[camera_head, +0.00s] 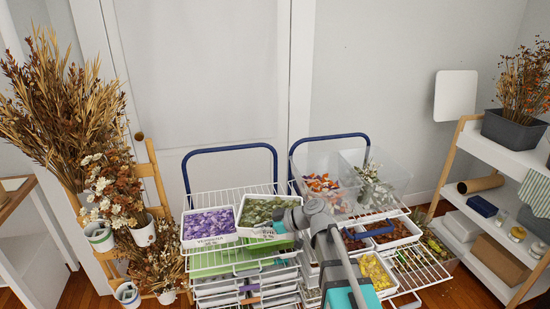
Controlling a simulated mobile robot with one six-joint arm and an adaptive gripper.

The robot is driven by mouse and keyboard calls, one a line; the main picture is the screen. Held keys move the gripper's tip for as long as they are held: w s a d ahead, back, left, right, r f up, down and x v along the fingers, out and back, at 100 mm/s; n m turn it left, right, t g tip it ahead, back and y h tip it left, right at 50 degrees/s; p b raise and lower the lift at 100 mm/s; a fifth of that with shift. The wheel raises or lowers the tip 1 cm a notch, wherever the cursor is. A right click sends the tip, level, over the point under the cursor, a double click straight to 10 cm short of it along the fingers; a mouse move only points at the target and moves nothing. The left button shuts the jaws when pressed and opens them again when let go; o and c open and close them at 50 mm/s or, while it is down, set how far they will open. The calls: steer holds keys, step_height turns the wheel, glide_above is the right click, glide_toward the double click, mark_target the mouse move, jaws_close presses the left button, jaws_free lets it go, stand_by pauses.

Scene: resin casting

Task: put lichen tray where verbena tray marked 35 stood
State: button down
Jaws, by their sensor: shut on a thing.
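A white tray of grey-green lichen (265,212) is at the top of the left wire rack. My gripper (291,219) is at its right front corner, shut on the tray; the fingertips are small and partly hidden by my arm. Whether the tray rests on the rack or hangs just above it, I cannot tell. A white tray of purple flowers (208,225) sits directly left of it, with a label on its front that looks like "VERBENA"; no number is readable.
Green and white trays (220,263) fill the left rack's lower shelves. On the right rack are a clear divided bin (384,172), a yellow-filled tray (374,271) and reddish-brown trays (392,232). Dried plants (70,120) crowd the left; a white shelf unit (505,160) stands right.

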mark_target(269, 217)
steer(key=shift+w, duration=0.1)
stand_by(0.7)
steer(key=w+f+b, duration=0.1)
steer(key=w, duration=0.2)
steer(key=w+f+b, duration=0.2)
steer(key=w, duration=0.1)
steer(key=w+f+b, duration=0.1)
steer(key=w, duration=0.2)
steer(key=shift+w+d+f+b, duration=0.3)
steer(key=shift+d, duration=0.1)
steer(key=w+f+b, duration=0.2)
steer(key=f+b, duration=0.1)
steer(key=shift+w+d+f, duration=0.1)
steer(key=shift+f, duration=0.05)
steer(key=shift+w+f+b, duration=0.55)
steer(key=shift+b, duration=0.15)
steer(key=shift+w+d+f+b, duration=0.1)
steer(key=shift+w+f+b, duration=0.45)
steer(key=shift+f+b, duration=0.2)
steer(key=shift+s+f+b, duration=0.15)
steer(key=shift+f+b, duration=0.9)
steer(key=shift+f, duration=0.25)
